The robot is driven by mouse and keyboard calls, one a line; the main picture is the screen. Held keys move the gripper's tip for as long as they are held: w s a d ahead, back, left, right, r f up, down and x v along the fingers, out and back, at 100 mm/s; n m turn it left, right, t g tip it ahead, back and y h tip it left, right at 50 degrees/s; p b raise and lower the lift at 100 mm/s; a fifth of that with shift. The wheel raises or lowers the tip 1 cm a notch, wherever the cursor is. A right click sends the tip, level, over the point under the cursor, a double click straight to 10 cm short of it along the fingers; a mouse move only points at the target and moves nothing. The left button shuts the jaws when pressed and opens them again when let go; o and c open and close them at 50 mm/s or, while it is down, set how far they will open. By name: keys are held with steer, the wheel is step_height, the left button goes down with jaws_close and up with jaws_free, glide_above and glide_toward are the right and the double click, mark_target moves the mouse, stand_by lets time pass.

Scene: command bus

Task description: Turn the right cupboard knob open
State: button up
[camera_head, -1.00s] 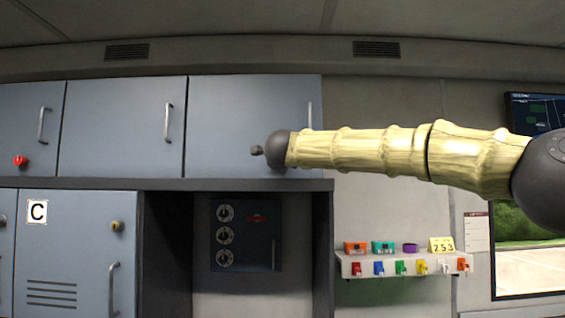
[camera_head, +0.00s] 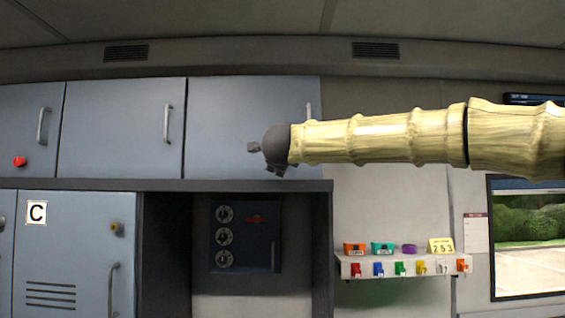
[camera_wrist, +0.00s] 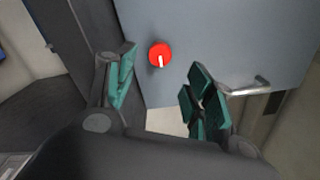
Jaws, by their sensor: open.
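In the wrist view a round red knob (camera_wrist: 159,53) with a white mark sits on the blue-grey door of the right cupboard (camera_wrist: 215,40). The white mark points down in that view. My gripper (camera_wrist: 161,68) is open, with one green-padded finger on each side of the knob as seen there; I cannot tell how far off the door the tips are. In the head view the dark wrist end of my gripper (camera_head: 256,148) is in front of the right cupboard door (camera_head: 235,110) and hides this knob.
The right cupboard's metal handle (camera_wrist: 248,88) is beside the right finger in the wrist view. A dark ledge (camera_head: 240,186) runs below the upper cupboards. Another red knob (camera_head: 20,161) is on the left cupboard. A key shelf (camera_head: 400,268) hangs on the wall below my arm.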

steer(key=shift+s, duration=2.5)
steer(key=shift+d+f, duration=0.1)
